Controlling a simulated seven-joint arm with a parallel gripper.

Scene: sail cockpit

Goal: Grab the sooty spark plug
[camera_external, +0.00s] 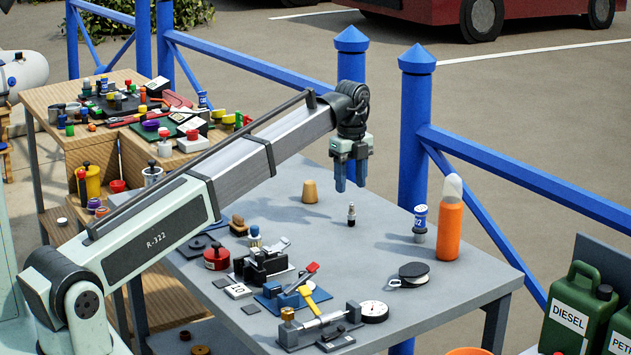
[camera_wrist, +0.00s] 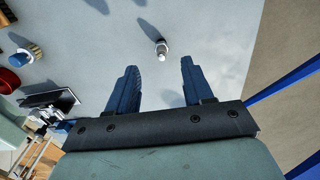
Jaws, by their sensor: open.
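The spark plug (camera_external: 351,214) is small and dark with a pale band and stands upright on the grey table, with clear space around it. It also shows in the wrist view (camera_wrist: 161,47), ahead of and between my fingers. My gripper (camera_external: 351,188) points down with its blue fingers apart and empty. It is above the table near the spark plug. In the wrist view the gripper (camera_wrist: 156,75) shows both fingers spread, with nothing between their tips.
A tan cork-like piece (camera_external: 310,191) stands left of the spark plug. An orange bottle (camera_external: 449,230) and a small blue-and-white can (camera_external: 420,218) stand to the right. A round black-and-white disc (camera_external: 414,272) lies nearer the front. Tools and a red pot (camera_external: 216,256) crowd the table's left side.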

